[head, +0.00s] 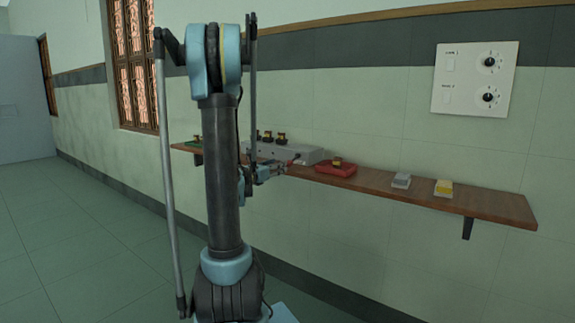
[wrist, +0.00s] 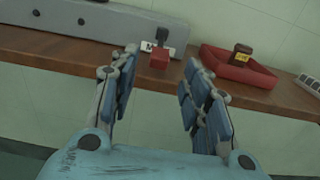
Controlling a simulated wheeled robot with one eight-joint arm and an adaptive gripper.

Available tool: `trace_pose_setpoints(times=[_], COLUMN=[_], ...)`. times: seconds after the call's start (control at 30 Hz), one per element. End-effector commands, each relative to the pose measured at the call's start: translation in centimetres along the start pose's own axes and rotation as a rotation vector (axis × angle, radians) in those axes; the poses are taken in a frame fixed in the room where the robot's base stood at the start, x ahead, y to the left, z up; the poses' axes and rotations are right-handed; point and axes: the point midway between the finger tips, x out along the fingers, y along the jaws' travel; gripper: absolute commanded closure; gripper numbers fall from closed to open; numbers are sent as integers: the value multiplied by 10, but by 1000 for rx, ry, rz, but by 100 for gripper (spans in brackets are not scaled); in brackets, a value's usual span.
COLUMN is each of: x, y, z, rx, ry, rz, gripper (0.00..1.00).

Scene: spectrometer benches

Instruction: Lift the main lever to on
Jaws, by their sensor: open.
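The main lever (wrist: 159,60) has a red block-shaped handle on a grey arm. It sits low on the front right end of a grey box, in front of a white label partly hidden by the arm; only an "M" reads. The grey box (head: 300,152) stands on the wall shelf. My gripper (wrist: 160,74) is open, with a blue finger on each side of the red handle in the wrist view and nothing held. I cannot tell whether the fingers are level with the handle or short of it. In the head view my gripper (head: 271,172) is at the shelf's front edge.
Right of the box is a red tray (head: 335,170) holding a dark piece with a yellow label. Further right on the wooden shelf (head: 420,193) are a grey block (head: 401,181) and a yellow-and-white block (head: 443,188). A switch panel (head: 475,79) hangs above.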

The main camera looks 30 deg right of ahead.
Motion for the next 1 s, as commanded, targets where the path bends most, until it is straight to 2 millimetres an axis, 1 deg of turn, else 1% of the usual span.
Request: trace_pose_setpoints(times=[0.03,0.1,0.3,0.4,0.5,0.7,0.97,1.0], x=[10,22,56,71,81,92,92,92], y=[-2,-1,-1,-1,0,-1,0,0], z=[0,0,0,0,0,0,0,0], rx=[0,0,0,0,1,1,1,1], ry=[0,0,0,0,0,0,0,0], rz=[-4,-3,-3,-3,-1,-1,0,0], gripper=[57,57,57,57,57,57,57,61])
